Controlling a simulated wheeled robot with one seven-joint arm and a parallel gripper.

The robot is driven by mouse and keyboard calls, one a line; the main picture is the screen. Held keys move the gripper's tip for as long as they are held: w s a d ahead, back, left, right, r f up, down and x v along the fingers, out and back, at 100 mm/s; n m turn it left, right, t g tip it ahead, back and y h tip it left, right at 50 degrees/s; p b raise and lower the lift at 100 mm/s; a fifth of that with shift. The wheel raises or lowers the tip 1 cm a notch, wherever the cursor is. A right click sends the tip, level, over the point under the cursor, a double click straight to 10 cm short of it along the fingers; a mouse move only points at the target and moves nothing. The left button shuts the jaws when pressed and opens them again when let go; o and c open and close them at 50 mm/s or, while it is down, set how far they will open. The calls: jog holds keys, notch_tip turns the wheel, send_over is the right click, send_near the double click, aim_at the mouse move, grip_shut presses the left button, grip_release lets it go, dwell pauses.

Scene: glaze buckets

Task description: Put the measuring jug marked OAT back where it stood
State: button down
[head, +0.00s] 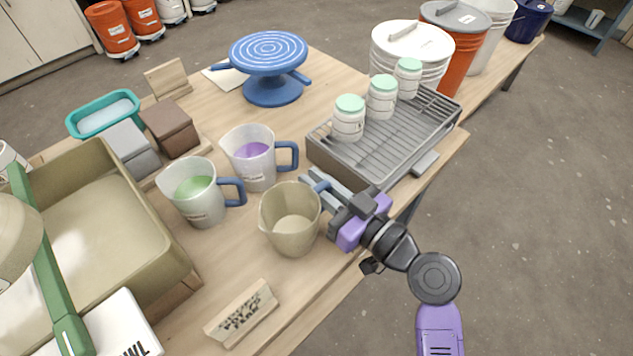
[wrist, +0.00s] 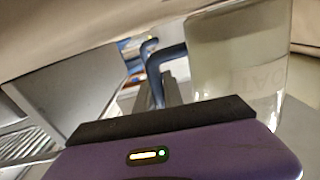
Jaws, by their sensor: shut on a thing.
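A measuring jug (head: 291,222) with a beige look stands out at the front of the table, right of the other two jugs. In the wrist view this jug (wrist: 240,70) fills the right side, and faint reversed letters like OAT show on its wall. My gripper (head: 319,186) is shut on its blue handle; the fingers (wrist: 165,88) show around the handle in the wrist view. The jug looks about upright; I cannot tell whether its base touches the table. A jug with green contents (head: 197,196) and one with purple contents (head: 252,160) stand to its left, handles facing right.
A grey rack tray (head: 340,160) with several mint-lidded jars lies behind my gripper. A blue turntable (head: 268,55) is at the back. Bare tabletop lies between the jugs and sign.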

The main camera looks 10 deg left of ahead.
jog(key=shift+f, duration=0.25)
jog(key=c, duration=1.5)
grip_release()
jog(key=shift+o, duration=0.2)
jog(key=shift+r, duration=0.1)
jog(key=shift+r, duration=0.15)
jog(key=b+v, duration=0.1)
jog(key=v, duration=1.1)
jog(key=shift+s, duration=0.1)
